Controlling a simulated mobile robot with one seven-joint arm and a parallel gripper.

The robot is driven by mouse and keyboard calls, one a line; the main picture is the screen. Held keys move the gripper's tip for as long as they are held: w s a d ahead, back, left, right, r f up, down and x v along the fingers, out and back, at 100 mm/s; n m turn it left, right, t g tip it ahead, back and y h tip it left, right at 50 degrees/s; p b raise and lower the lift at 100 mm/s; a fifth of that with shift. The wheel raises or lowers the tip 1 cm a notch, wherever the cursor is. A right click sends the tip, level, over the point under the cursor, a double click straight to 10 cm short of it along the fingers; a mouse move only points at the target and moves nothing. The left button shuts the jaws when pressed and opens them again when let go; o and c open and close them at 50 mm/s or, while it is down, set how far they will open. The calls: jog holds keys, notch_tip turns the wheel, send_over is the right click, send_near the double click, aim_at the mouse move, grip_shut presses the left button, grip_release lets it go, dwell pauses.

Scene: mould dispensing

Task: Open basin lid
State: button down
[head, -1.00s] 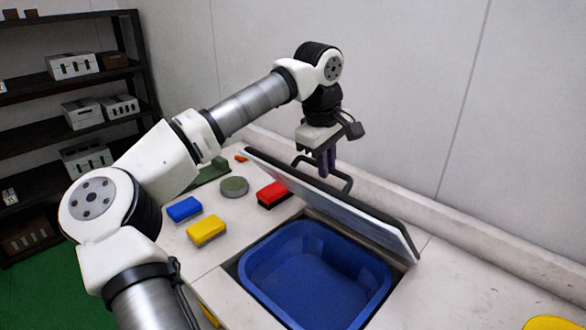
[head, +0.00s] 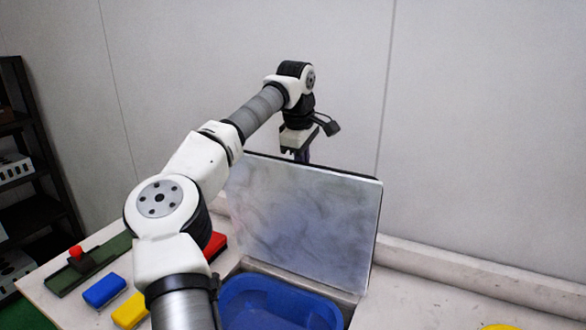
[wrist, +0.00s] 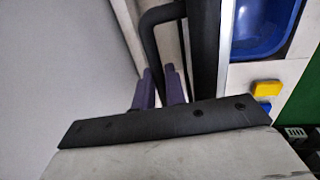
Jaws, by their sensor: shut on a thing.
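The basin lid (head: 305,215) stands steeply raised at the back of the basin, its pale streaked underside facing the head camera. The blue basin (head: 258,292) lies uncovered in the counter below it; part of it also shows in the wrist view (wrist: 262,25). My gripper (head: 302,156) is behind the lid's top edge, its fingertips hidden by the lid in the head view. In the wrist view, its purple fingers (wrist: 160,88) are shut on the lid's black handle (wrist: 150,30), though the contact itself is partly hidden.
Blue (head: 104,291), yellow (head: 131,311) and red (head: 215,246) blocks lie on the counter left of the basin, beside a green strip with a red knob (head: 76,252). The wall (head: 460,120) rises close behind the lid. A dark shelf (head: 35,190) stands at far left.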

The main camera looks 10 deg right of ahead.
jog(key=shift+w+d+f, duration=0.4)
jog(key=shift+w+d, duration=0.25)
jog(key=shift+w, duration=0.1)
jog(key=c, duration=1.5)
grip_release()
jog(key=shift+w, duration=0.2)
jog(key=shift+o, duration=0.2)
notch_tip(320, 180, up, 14)
jog(key=s+a, duration=0.1)
jog(key=s, duration=0.1)
jog(key=shift+s+a, duration=0.15)
jog(key=shift+a, duration=0.15)
jog(key=shift+f, duration=0.1)
